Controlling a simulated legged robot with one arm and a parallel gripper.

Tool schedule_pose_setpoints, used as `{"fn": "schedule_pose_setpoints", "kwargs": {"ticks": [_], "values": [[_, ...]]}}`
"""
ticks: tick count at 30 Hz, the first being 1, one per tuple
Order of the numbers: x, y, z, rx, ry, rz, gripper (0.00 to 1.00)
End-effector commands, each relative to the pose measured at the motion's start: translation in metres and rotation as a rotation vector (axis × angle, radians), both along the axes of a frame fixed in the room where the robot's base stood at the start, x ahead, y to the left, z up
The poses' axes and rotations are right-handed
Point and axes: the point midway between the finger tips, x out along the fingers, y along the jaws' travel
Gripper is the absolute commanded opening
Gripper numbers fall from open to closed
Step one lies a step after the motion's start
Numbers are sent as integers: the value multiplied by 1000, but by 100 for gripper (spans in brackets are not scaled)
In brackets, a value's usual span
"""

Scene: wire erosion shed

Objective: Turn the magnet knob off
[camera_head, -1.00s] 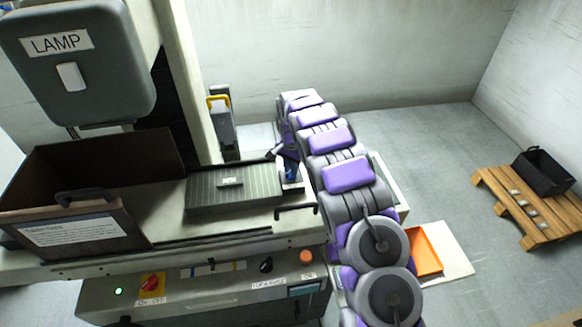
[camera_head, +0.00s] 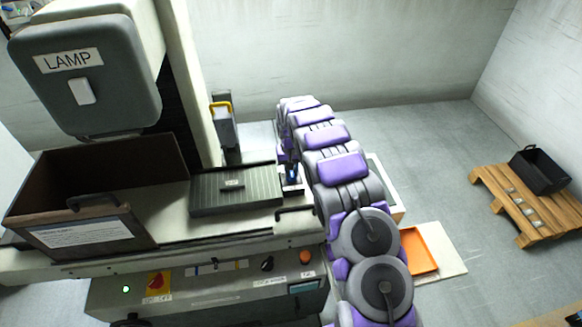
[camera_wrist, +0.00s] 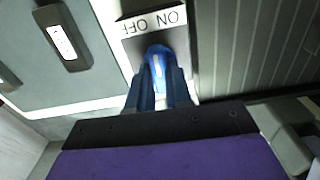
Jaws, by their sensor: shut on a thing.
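The magnet knob (camera_wrist: 156,60) is blue and shows in the wrist view below a white ON OFF label (camera_wrist: 155,20), which reads upside down there. My gripper (camera_wrist: 159,76) is shut on the knob, with a dark blue finger on each side. The fingers hide part of the knob, so I cannot tell its exact setting. In the head view the gripper end (camera_head: 292,173) is small and partly hidden behind my arm, at the right end of the grey ribbed magnet plate (camera_head: 215,202). The plate also shows in the wrist view (camera_wrist: 245,50).
A brown box (camera_head: 150,180) stands left of the plate, under the LAMP housing (camera_head: 85,95). A front panel carries a red switch (camera_head: 156,280), a black knob (camera_head: 267,264) and an orange button (camera_head: 305,256). An orange tray (camera_head: 420,256) and a pallet (camera_head: 528,215) lie right.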

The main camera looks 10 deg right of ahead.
Motion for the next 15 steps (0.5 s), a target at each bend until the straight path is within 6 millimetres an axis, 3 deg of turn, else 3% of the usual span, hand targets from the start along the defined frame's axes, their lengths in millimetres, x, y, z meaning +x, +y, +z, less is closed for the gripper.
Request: {"fn": "schedule_pose_setpoints", "kwargs": {"ticks": [15], "values": [[2, 0, 3, 0, -4, 484, 0]]}}
